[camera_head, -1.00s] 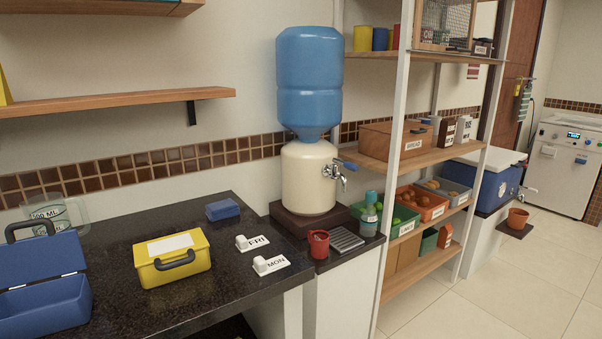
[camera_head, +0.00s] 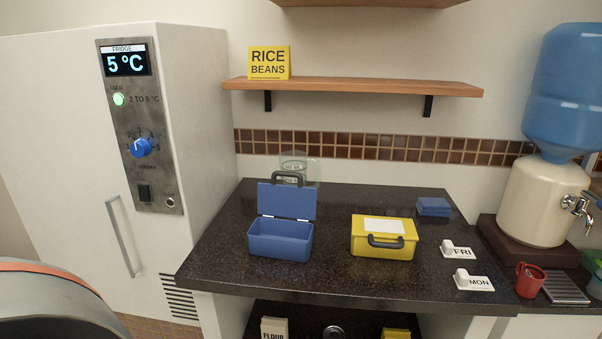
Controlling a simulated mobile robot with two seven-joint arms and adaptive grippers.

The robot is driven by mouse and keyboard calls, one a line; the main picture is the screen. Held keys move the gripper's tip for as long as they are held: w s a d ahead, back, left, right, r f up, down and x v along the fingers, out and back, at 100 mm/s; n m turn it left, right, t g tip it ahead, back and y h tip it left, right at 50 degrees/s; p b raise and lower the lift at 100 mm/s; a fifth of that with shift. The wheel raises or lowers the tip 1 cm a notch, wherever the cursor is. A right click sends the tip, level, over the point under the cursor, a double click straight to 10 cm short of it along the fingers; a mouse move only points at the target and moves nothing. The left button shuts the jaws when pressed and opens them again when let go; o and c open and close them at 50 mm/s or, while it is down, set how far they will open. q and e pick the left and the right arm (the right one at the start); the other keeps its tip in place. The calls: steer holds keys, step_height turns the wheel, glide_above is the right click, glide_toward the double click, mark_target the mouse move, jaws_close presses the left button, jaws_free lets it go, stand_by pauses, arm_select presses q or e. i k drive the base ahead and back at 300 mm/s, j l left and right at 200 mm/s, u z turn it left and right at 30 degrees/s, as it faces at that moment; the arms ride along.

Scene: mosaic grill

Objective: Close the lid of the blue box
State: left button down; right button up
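The blue box (camera_head: 281,245) stands on the dark countertop, left of the middle of the head view. Its lid (camera_head: 287,202) is open and stands upright at the back, with a dark handle on its top edge. The box's inside looks empty from here. Neither of my grippers is in view.
A closed yellow box (camera_head: 384,240) stands right of the blue box on the dark counter (camera_head: 335,280). A clear container (camera_head: 300,168) is behind the lid. A white fridge (camera_head: 205,130) borders the counter's left. FRI (camera_head: 459,250) and MON (camera_head: 474,281) tags lie at right.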

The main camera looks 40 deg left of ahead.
mark_target(299, 201)
steer(key=u, duration=1.25)
